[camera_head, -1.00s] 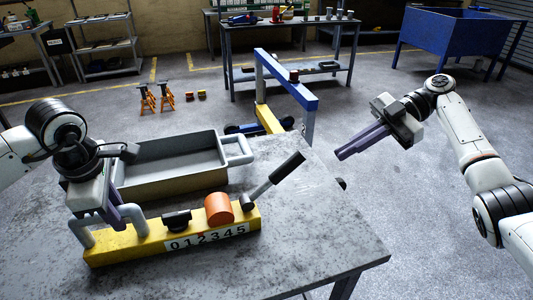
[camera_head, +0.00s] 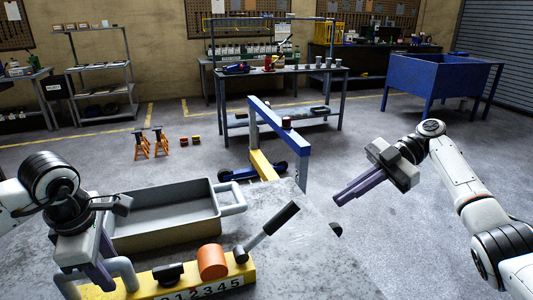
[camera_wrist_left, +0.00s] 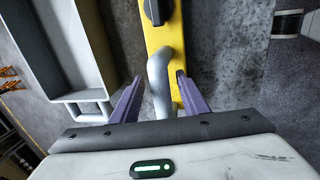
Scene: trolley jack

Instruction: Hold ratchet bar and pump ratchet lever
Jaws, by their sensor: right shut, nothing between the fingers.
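The ratchet bar (camera_head: 141,281) is a yellow bar with digits on its front, lying on the grey table; its lower edge is cut off. A grey bent handle (camera_head: 126,270) is at its left end. My left gripper (camera_head: 104,277) is at this handle; in the left wrist view the handle (camera_wrist_left: 160,82) stands between its spread fingers, with gaps visible. The ratchet lever (camera_head: 281,219), a grey rod with a black grip, tilts up to the right from the bar's right end. My right gripper (camera_head: 338,198) is shut and empty, right of the lever and apart from it.
A grey tray (camera_head: 165,236) with a side handle stands behind the bar. An orange cylinder (camera_head: 212,260) and a black knob (camera_head: 168,272) sit on the bar. A blue and yellow frame (camera_head: 285,130) stands beyond the table.

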